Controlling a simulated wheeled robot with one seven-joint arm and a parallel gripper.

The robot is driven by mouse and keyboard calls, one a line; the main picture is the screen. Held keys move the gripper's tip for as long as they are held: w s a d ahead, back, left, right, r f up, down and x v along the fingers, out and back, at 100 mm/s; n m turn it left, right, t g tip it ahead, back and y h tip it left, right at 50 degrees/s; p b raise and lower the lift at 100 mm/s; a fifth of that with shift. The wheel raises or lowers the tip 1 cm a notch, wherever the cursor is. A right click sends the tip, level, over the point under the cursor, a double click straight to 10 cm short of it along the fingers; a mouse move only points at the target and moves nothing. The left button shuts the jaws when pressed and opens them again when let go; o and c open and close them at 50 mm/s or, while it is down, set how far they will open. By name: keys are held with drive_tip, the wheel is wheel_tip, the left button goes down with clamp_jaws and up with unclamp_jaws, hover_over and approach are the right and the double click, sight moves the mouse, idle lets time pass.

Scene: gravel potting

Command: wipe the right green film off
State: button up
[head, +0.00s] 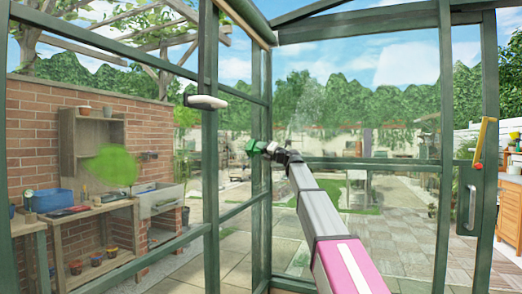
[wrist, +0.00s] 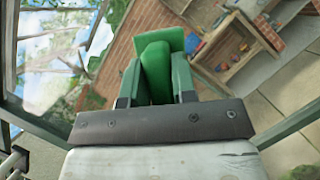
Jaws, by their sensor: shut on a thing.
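My gripper (head: 270,148) is shut on a green scraper or pad (wrist: 155,68), whose flat green end sticks out past the fingertips in the wrist view. In the head view the green tool (head: 253,147) is small, near the corner post between the left and right glass. One round green film patch (head: 113,165) shows on the left pane, well left of my gripper. I see no distinct green film on the right panes (head: 375,120); only faint pale haze shows there. Whether the tool touches glass, I cannot tell.
Dark green frame posts (head: 210,150) divide the glass. A white handle-like bar (head: 206,101) is at the left post. A yellow strip (head: 484,142) is by the door handle (head: 471,206) at right. Outside are a brick wall (head: 30,125) and a wooden bench (head: 95,225).

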drive_tip(key=shift+w, duration=0.1)
drive_tip(key=shift+s+d, duration=0.35)
drive_tip(key=shift+d, duration=0.6)
drive_tip(key=shift+s+d, duration=0.35)
drive_tip(key=shift+d, duration=0.55)
drive_tip(key=shift+s+d, duration=0.35)
drive_tip(key=shift+d, duration=0.6)
drive_tip(key=shift+d, duration=0.1)
drive_tip(key=shift+s+d, duration=0.3)
drive_tip(key=shift+d, duration=0.35)
drive_tip(key=shift+s+d, duration=0.25)
drive_tip(key=shift+d, duration=0.4)
drive_tip(key=s+a+f, duration=0.3)
drive_tip(key=s+f, duration=0.1)
drive_tip(key=s, duration=0.3)
drive_tip(key=w+a, duration=0.2)
drive_tip(key=a, duration=0.4)
drive_tip(key=shift+w+r, duration=0.15)
drive_tip(key=shift+w, duration=0.05)
drive_tip(key=shift+w+a, duration=0.2)
drive_tip(key=shift+a, duration=0.25)
drive_tip(key=shift+w+a, duration=0.2)
drive_tip(key=shift+a, duration=0.25)
